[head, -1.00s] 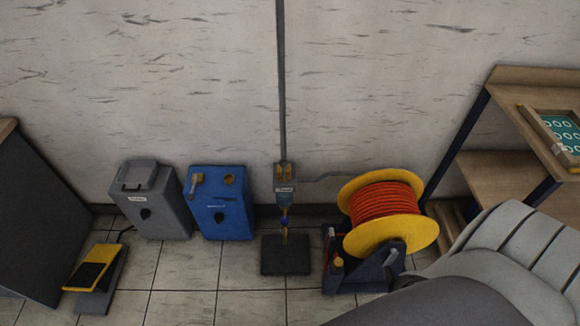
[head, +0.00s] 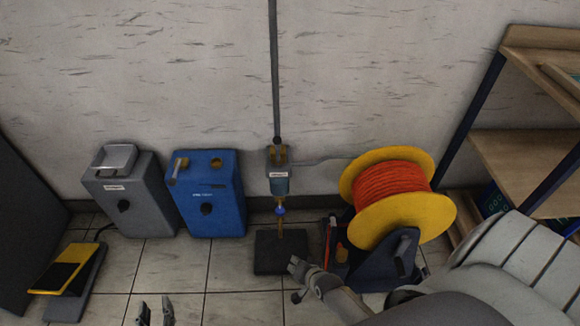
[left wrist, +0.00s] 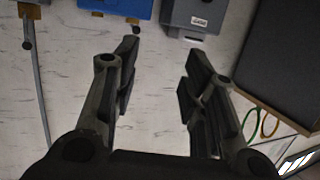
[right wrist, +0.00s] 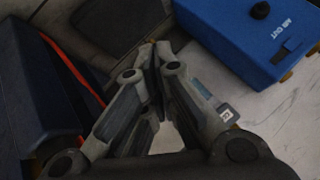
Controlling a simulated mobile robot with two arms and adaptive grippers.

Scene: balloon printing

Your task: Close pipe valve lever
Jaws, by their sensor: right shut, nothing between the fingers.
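Below the unit are a small blue part (head: 281,210) and a thin brass outlet; I cannot clearly tell which part is the valve lever. My right gripper (head: 296,265) is shut and empty, in front of the black base plate and lower in the picture than the outlet. In the right wrist view its fingertips (right wrist: 154,48) meet. My left gripper (head: 155,312) is open and empty at the bottom edge; its spread fingers show in the left wrist view (left wrist: 160,62).
A blue box (head: 210,208) and grey box (head: 135,205) stand left of the pipe. A yellow pedal (head: 57,267) lies at lower left. An orange hose reel (head: 392,195) stands close to my right arm. A wooden shelf (head: 525,145) is at right.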

